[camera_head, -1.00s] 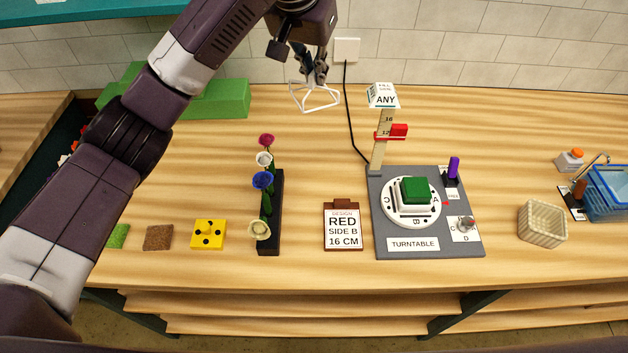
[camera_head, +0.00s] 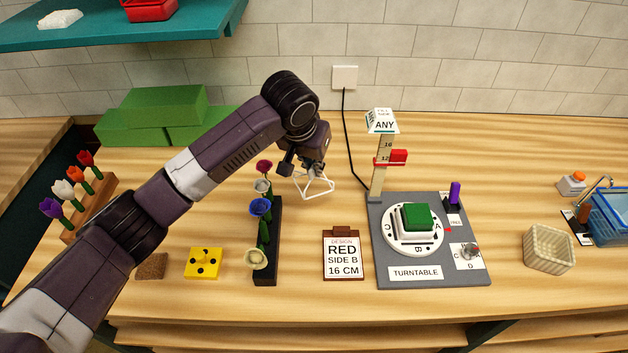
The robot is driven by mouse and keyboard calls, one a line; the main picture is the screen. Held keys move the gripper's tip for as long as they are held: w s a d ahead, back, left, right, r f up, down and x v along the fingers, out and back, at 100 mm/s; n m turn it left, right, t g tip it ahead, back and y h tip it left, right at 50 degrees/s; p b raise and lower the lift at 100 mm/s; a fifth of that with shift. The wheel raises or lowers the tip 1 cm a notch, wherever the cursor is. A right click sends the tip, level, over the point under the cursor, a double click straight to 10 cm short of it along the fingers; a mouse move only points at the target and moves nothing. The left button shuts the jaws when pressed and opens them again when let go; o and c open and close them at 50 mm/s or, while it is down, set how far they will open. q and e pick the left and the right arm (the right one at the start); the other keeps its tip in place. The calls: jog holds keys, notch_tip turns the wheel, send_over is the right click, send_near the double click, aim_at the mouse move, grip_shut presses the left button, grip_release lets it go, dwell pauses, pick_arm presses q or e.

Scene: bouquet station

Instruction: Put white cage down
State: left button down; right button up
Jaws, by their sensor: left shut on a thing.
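My left gripper (camera_head: 302,168) is shut on the white cage (camera_head: 318,190), a small open wire frame. The cage is low over the wooden table, right of the flower rack and behind the design card. I cannot tell whether it touches the table. The gripper points down, and its fingers partly hide the cage's top. My right gripper is not in view.
The black rack with several flowers (camera_head: 265,212) stands close left of the cage. The turntable station (camera_head: 415,272) with its upright height gauge (camera_head: 380,168) is to the right. The design card (camera_head: 343,255) lies in front. Bare table surrounds the cage.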

aim_at(310, 175)
pick_arm(q)
jog(key=shift+f, duration=0.9)
notch_tip(310, 175, down, 4)
jog(key=shift+f+p, duration=0.1)
jog(key=shift+p, duration=0.4)
jog(key=shift+f, duration=0.15)
jog(key=shift+f, duration=0.15)
jog(key=c, duration=2.1)
grip_release()
jog(key=shift+s+r, duration=0.1)
jog(key=shift+r, duration=0.5)
jog(key=b+v, duration=0.2)
jog(key=v, duration=0.9)
jog(key=shift+s, duration=0.15)
